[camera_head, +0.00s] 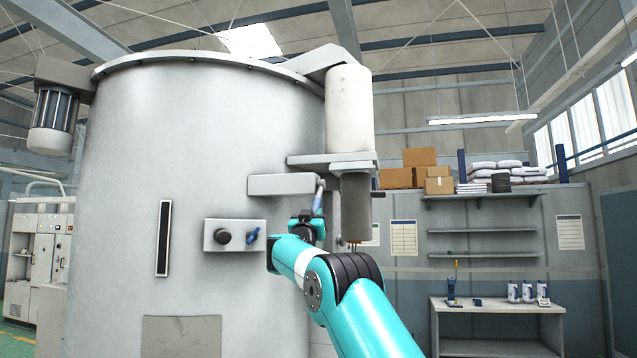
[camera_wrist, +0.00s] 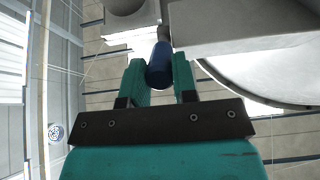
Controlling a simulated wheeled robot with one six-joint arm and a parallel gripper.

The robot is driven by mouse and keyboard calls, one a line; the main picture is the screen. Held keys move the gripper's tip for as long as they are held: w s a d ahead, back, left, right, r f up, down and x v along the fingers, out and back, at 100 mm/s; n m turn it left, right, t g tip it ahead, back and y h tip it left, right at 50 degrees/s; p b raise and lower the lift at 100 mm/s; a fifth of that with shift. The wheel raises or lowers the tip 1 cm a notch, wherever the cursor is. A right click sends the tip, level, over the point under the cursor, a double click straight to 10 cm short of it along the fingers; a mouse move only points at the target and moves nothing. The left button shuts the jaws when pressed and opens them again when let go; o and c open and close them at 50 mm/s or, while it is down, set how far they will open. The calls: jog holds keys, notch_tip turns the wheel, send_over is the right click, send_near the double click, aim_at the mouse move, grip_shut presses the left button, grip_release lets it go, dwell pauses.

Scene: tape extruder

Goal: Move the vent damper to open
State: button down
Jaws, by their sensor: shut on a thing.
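The vent damper's lever shows as a short grey rod with a blue handle (camera_head: 317,203). It hangs down at a slight tilt from the right end of a grey horizontal box (camera_head: 285,184) on the big tank's side. In the wrist view the blue handle (camera_wrist: 160,66) stands between my teal fingers, its grey rod running up beyond it. My gripper (camera_head: 308,219) is below the box and shut on the handle; in the wrist view the fingers (camera_wrist: 160,80) lie on both sides of it. The handle's lower end is partly hidden by my gripper.
The big grey tank (camera_head: 120,200) fills the left. A small panel (camera_head: 235,236) with a black knob (camera_head: 222,236) and a blue switch (camera_head: 252,235) is left of my gripper. A grey cylinder (camera_head: 355,208) hangs close on the right. A workbench (camera_head: 497,305) stands farther right.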

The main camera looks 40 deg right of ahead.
jog(key=shift+w+d+f, duration=0.15)
jog(key=shift+d+f, duration=0.1)
jog(key=shift+f, duration=0.15)
jog(key=shift+w+d+f+p, duration=0.25)
jog(key=shift+d+p, duration=0.1)
jog(key=c, duration=0.8)
grip_release()
jog(key=shift+d, duration=0.1)
jog(key=b+v, duration=0.7)
jog(key=b, duration=0.3)
jog(key=shift+r+b, duration=0.15)
jog(key=shift+b, duration=0.2)
